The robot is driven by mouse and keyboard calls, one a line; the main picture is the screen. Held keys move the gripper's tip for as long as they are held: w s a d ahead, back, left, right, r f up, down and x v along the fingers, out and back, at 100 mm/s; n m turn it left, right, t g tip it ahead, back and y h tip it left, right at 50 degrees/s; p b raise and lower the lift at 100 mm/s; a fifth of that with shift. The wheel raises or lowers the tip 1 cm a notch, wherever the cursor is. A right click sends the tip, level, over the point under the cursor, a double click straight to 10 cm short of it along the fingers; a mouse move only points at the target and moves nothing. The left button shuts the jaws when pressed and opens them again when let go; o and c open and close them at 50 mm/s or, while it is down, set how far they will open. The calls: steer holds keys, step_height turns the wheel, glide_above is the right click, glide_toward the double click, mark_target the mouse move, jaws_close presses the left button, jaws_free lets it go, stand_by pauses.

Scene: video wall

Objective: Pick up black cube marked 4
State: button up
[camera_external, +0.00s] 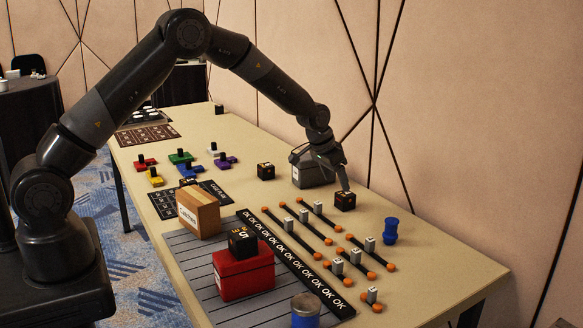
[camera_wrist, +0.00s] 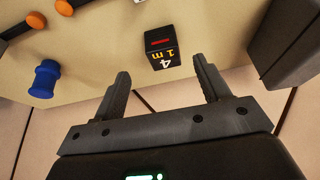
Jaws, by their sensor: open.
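In the external view the cube (camera_external: 345,201) stands toward the table's wall-side edge. My gripper (camera_external: 343,184) hangs just above it there, pointing down. In the wrist view my gripper (camera_wrist: 163,85) has its two fingers spread wide with nothing between them.
A grey box (camera_external: 313,173) stands close behind the cube, and a blue spool (camera_external: 390,231) to its right. Orange-ended bars (camera_external: 322,214) lie in front. Other black cubes are one (camera_external: 265,171) farther back and one (camera_external: 242,242) on a red box (camera_external: 244,274). A cardboard box (camera_external: 198,212) stands left.

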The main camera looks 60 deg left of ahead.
mark_target(345, 196)
steer(key=x, duration=0.3)
steer(key=shift+f, duration=0.15)
steer(key=shift+w+r+x, duration=0.1)
steer(key=shift+w+x, duration=0.1)
steer(key=shift+x, duration=0.7)
steer(key=shift+w+r+x, duration=0.1)
steer(key=shift+w+x, duration=0.05)
steer(key=shift+x, duration=0.75)
steer(key=shift+w+r+x, duration=0.1)
steer(key=shift+w+x, duration=0.1)
steer(key=shift+x, duration=0.7)
steer(key=shift+a+f, duration=0.1)
steer(key=shift+a, duration=0.05)
steer(key=shift+c, duration=0.6)
steer(key=c, duration=1)
steer(key=shift+o, duration=0.2)
